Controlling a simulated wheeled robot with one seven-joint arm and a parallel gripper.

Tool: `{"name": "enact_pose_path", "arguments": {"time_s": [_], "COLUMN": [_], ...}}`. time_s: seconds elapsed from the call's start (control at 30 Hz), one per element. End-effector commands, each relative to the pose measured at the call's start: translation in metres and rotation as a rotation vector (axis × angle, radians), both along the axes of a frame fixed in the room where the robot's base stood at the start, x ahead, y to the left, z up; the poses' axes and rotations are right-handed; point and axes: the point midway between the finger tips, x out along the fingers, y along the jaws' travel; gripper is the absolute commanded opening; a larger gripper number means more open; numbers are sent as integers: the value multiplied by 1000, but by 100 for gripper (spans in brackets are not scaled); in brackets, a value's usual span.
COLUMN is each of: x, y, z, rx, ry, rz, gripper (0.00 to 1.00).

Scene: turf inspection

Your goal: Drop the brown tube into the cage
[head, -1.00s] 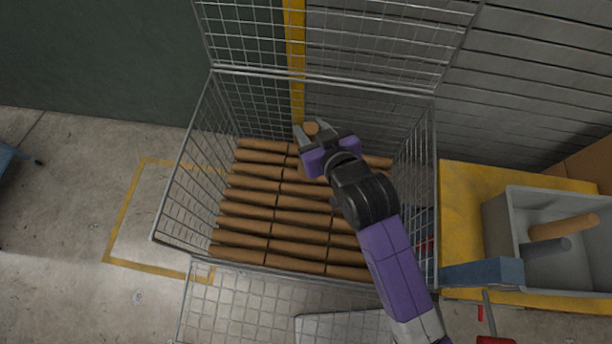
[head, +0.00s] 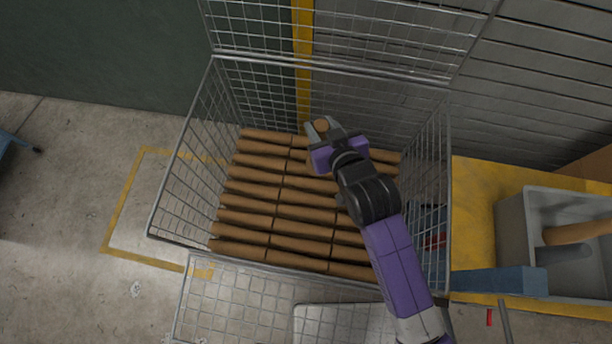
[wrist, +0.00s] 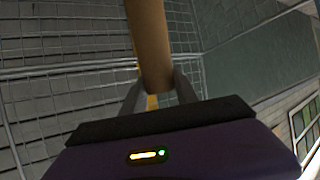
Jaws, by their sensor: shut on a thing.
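The wire cage (head: 180,185) stands open at the top in the head view, with several rows of brown tubes (head: 262,218) lying in it. My gripper (head: 321,127) is over the back part of the cage. It is shut on a brown tube (wrist: 150,45), which shows between the two fingers in the wrist view. In the head view only the round end of the held tube (head: 321,125) shows. My arm hides part of the cage's right side and some of the tubes there.
A blue block (head: 500,281) lies in front.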

Motion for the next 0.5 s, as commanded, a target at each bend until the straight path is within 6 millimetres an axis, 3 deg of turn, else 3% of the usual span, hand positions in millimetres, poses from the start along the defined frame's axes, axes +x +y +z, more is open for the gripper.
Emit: {"name": "enact_pose_path", "arguments": {"time_s": [0.2, 0.23, 0.3, 0.37, 0.5], "x": [0, 0, 0, 0, 0], "y": [0, 0, 0, 0, 0], "z": [0, 0, 0, 0, 0], "rx": [0, 0, 0, 0, 0], "ry": [0, 0, 0, 0, 0], "rz": [0, 0, 0, 0, 0], "gripper": [0, 40, 53, 61, 61]}}
